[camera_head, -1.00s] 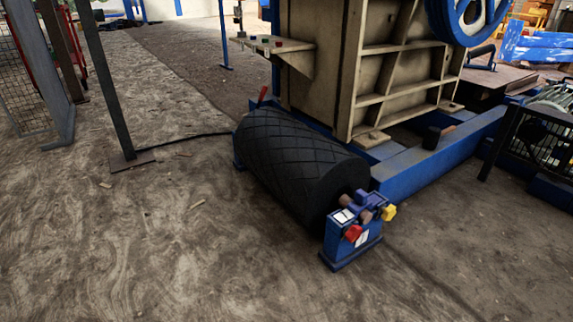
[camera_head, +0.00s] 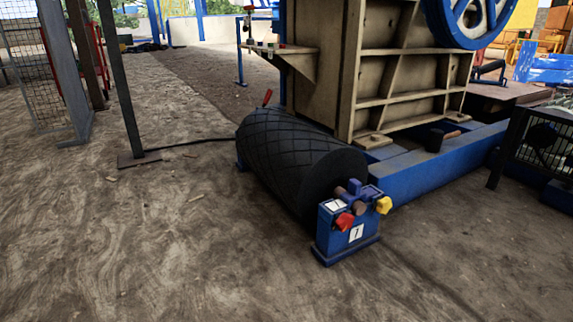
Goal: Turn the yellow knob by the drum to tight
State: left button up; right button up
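The yellow knob (camera_head: 384,205) sits on the right side of a blue bearing block (camera_head: 346,230) at the near end of the black drum (camera_head: 300,160). A red knob (camera_head: 344,221) is on the front face of the same block, above a white label with a dark mark. The knob's tight and loose marks are too small to read. Neither of my grippers is in view.
The beige crusher body (camera_head: 400,60) stands behind the drum on a blue frame (camera_head: 440,165). A dark mesh guard (camera_head: 545,145) is at the right. A grey post (camera_head: 118,80) stands at the left, with a cable running to the drum. The ground in front is clear.

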aim_at(384, 205)
jog(key=i+l+u, duration=0.1)
jog(key=i+l, duration=0.4)
jog(key=i+l+u, duration=0.1)
jog(key=i+l, duration=0.35)
jog(key=i+l+u, duration=0.1)
jog(key=i+l, duration=0.35)
jog(key=l, duration=0.25)
jog(key=i+l+u, duration=0.1)
jog(key=i+l, duration=0.35)
jog(key=l, duration=0.15)
